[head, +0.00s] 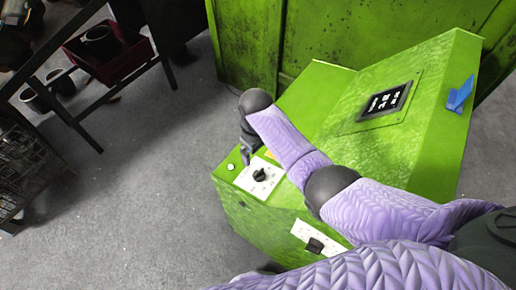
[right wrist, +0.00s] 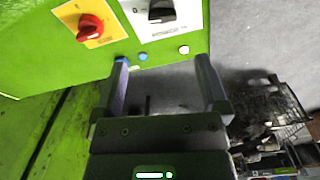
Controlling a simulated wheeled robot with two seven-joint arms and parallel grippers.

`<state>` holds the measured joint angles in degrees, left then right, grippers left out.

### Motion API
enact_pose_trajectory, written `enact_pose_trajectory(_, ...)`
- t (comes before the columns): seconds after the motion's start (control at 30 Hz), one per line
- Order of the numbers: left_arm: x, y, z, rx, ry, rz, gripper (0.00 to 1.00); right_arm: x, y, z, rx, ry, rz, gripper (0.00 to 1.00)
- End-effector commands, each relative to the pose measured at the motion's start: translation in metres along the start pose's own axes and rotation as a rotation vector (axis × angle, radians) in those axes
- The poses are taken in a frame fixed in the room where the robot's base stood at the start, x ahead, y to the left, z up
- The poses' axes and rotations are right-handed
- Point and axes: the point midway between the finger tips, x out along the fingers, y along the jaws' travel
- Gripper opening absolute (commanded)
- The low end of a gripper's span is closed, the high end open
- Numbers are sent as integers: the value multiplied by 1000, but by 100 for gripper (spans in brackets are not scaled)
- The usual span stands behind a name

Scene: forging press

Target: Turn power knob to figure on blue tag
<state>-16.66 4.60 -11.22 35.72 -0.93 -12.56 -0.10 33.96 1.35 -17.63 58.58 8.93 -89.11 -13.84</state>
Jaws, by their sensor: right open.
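A black knob (head: 260,175) on a white dial plate sits on the green machine's lower panel in the head view. A second black knob (head: 315,245) on a white plate sits on its front face. The blue tag (head: 460,95) is on the right side of the console; no figure on it can be read. My right gripper (head: 248,150) is beside the upper knob, partly hidden by its arm. In the right wrist view its fingers (right wrist: 164,88) are apart with nothing between them, below a black knob (right wrist: 162,12) on a white plate. My left gripper is out of view.
A dark display (head: 385,100) with white characters is on the sloped console. The right wrist view shows a red knob (right wrist: 90,27) on a yellow plate, a blue button (right wrist: 143,57) and a white button (right wrist: 184,50). A dark rack (head: 70,110) stands at left; grey floor lies between.

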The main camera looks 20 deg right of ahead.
Motion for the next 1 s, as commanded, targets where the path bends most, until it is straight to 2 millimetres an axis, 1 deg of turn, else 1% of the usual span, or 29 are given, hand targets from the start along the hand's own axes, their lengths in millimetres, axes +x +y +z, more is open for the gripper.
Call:
enact_pose_trajectory(0.07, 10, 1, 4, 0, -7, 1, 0, 15, -1, 1, 0, -4, -2, 94)
enact_pose_trajectory(0.2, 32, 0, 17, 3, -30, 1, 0, 53, -1, 1, 0, -5, -2, 94)
enact_pose_trajectory(0.3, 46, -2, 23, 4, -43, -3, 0, 77, -1, 1, 0, -5, -2, 94)
enact_pose_trajectory(0.4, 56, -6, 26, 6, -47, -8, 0, 92, 0, 1, 0, -4, -1, 94)
enact_pose_trajectory(0.53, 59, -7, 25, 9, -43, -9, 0, 99, 0, 0, 0, -1, 0, 94)
enact_pose_trajectory(0.77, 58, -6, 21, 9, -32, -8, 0, 98, 0, 0, 0, -1, 0, 94)
enact_pose_trajectory(0.87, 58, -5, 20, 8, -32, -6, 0, 98, 0, 0, 0, -1, 0, 75)
enact_pose_trajectory(0.9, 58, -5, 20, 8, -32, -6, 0, 98, 0, 0, 0, -1, 0, 66)
enact_pose_trajectory(0.97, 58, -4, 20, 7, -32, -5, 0, 98, 0, 0, 0, -1, 0, 54)
enact_pose_trajectory(1.0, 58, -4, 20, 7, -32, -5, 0, 98, 0, 0, 0, -1, 0, 45)
